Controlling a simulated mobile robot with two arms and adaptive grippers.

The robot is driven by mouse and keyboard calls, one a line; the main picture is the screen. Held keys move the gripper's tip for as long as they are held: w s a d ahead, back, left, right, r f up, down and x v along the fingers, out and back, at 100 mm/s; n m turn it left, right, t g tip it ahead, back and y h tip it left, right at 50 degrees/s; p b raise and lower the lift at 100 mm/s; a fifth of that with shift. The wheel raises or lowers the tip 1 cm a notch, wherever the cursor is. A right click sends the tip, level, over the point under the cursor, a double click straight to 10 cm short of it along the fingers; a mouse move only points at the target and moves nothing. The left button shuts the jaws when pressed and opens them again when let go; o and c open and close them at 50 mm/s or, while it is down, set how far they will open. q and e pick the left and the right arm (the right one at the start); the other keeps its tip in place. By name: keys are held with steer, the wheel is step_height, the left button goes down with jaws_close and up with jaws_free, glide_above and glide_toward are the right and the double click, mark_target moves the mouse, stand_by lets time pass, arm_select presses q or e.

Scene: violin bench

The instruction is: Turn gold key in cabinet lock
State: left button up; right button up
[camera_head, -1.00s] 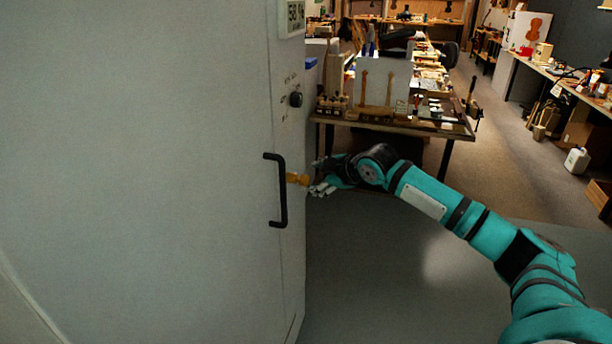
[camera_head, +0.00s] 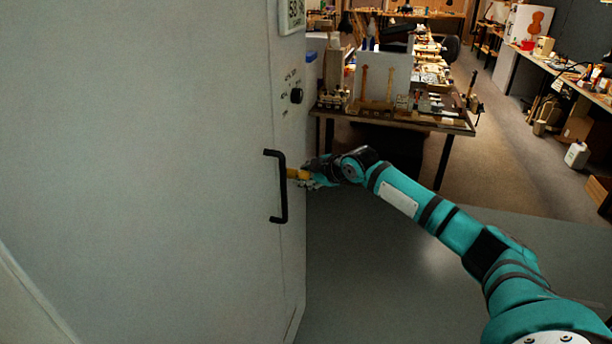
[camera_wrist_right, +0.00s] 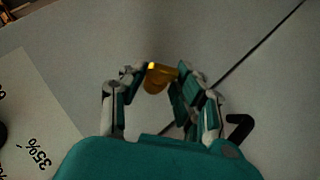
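The white cabinet (camera_head: 150,150) fills the left half of the head view, with a black bar handle (camera_head: 283,190) on its door. The gold key (camera_head: 298,174) sticks out at the cabinet's edge beside the handle. In the wrist view the key (camera_wrist_right: 158,77) shows between my fingertips. My right gripper (camera_head: 312,175) is at the key, and in the wrist view its fingers (camera_wrist_right: 160,72) bend inward with a tip on each side, apparently touching it. The lock face behind the key is mostly hidden. My left gripper is not in view.
A black knob (camera_head: 296,96) and a display (camera_head: 291,15) sit above on the cabinet's side panel. A workbench (camera_head: 400,122) with violin parts and tools stands behind my right arm.

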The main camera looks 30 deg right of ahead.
jaws_close()
steer(key=shift+c, duration=0.2)
jaws_free()
steer(key=c, duration=0.3)
steer(key=shift+s+f+t+b, duration=0.1)
steer(key=shift+f+t+b, duration=0.2)
steer(key=shift+b, duration=0.1)
steer(key=shift+n+t+h+b, duration=0.6)
steer(key=shift+n+b, duration=0.1)
steer(key=shift+b, duration=0.15)
steer(key=shift+a+f+n+t+h+b, duration=0.15)
steer(key=shift+n+t+h+b, duration=0.3)
steer(key=shift+b, duration=1)
steer(key=shift+t, duration=0.25)
